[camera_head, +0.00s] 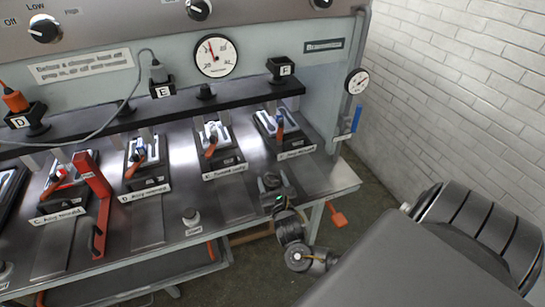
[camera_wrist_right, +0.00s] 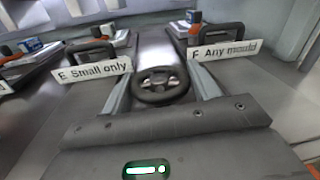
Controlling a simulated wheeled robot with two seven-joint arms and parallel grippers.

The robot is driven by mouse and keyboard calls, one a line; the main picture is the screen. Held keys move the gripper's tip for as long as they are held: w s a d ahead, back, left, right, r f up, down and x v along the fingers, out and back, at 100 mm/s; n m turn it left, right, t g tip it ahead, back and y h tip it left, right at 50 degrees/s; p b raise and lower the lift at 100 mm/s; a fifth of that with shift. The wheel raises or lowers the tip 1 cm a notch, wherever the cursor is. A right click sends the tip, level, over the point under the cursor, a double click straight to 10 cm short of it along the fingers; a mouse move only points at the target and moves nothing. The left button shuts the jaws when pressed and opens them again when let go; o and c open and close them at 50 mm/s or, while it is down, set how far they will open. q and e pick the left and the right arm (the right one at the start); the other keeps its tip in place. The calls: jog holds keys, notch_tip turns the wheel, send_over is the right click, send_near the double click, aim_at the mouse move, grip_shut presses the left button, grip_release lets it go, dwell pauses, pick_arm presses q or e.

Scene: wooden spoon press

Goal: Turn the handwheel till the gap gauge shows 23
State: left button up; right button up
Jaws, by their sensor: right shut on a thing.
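The dark handwheel (camera_head: 270,181) sits at the front edge of the steel bench, before the places labelled E and F. My right gripper (camera_head: 273,190) is shut on it; in the right wrist view, the two fingers flank the handwheel (camera_wrist_right: 160,86). A large round dial (camera_head: 215,56) is on the back panel, its red needle pointing up and slightly left. A smaller dial (camera_head: 357,81) is on the pipe at right. Which one is the gap gauge, and its exact reading, I cannot tell. My left gripper is not in view.
Several mould stations with orange-handled parts line the bench, including those at the E label (camera_head: 224,172) and F label (camera_head: 296,152). A small knob (camera_head: 190,216) is at the front edge. A brick wall (camera_head: 460,80) is at right.

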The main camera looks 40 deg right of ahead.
jog(key=m+g+h+p, duration=0.1)
jog(key=h+p, duration=0.1)
jog(key=m+g+h+p, duration=0.1)
jog(key=shift+a+r+m+h+p, duration=0.15)
jog(key=shift+r+m+h+p, duration=0.15)
jog(key=shift+m+h+p, duration=0.1)
jog(key=shift+w+f+m+g+h+p, duration=0.15)
jog(key=shift+m+g+h+p, duration=0.3)
jog(key=shift+m+g+h, duration=0.45)
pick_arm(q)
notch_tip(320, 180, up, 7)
pick_arm(e)
jog(key=shift+f+m+g+h, duration=0.1)
jog(key=shift+m+g+h, duration=1.05)
jog(key=shift+g, duration=0.55)
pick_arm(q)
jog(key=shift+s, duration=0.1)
pick_arm(e)
jog(key=shift+g, duration=0.3)
jog(key=o, duration=0.8)
